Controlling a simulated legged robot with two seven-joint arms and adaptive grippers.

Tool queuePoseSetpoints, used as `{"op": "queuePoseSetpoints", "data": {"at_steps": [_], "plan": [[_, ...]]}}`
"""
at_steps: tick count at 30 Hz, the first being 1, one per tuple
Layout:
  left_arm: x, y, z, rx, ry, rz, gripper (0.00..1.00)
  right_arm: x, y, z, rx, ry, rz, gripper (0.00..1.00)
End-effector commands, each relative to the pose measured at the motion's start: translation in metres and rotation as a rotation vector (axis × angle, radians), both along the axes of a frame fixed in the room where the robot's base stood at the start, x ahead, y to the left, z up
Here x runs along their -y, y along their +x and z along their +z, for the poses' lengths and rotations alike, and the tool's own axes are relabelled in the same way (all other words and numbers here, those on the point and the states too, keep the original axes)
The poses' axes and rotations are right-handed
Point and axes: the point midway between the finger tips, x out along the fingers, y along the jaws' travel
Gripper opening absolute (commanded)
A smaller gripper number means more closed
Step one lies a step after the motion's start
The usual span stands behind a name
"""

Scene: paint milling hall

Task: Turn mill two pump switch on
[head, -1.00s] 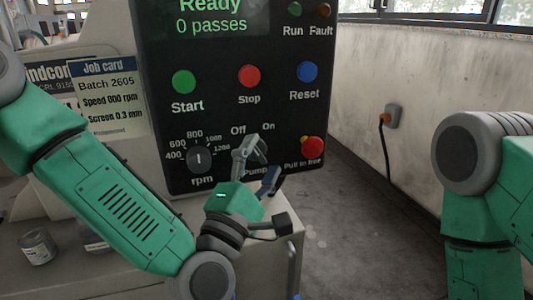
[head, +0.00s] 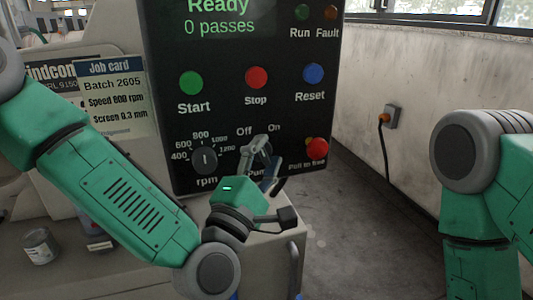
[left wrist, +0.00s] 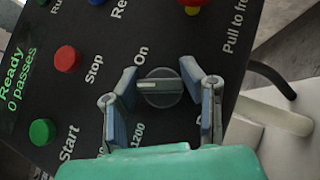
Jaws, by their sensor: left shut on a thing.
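The mill's black control panel (head: 218,108) fills the middle of the head view. The pump switch (left wrist: 160,88) is a round dark knob with a pale mark. My left gripper (head: 267,160) is at this switch, low on the panel. In the left wrist view my left gripper (left wrist: 163,85) has one finger on each side of the knob and is shut on it. The pale mark points left in that view, close below the "On" label (left wrist: 141,54). The "Off" label (head: 244,132) shows in the head view. My right gripper is out of view.
The rpm knob (head: 204,159) is left of the switch, and the red pull-to-free knob (head: 317,149) is to its right. Start (head: 191,83), Stop (head: 256,78) and Reset (head: 313,74) buttons are above. A tin (head: 40,247) stands at lower left. Floor right of the machine is clear.

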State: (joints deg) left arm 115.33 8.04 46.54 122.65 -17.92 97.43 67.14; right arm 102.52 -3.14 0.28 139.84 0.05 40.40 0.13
Motion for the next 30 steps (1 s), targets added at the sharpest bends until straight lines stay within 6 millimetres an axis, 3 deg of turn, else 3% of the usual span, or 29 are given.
{"op": "queuePoseSetpoints", "data": {"at_steps": [8, 30], "plan": [[-0.004, -0.001, -0.004, -0.07, 0.155, 0.002, 0.07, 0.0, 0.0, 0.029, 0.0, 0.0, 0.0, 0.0], [-0.004, -0.003, -0.001, -0.267, 0.782, -0.001, 0.07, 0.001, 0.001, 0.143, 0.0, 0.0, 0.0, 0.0]]}}
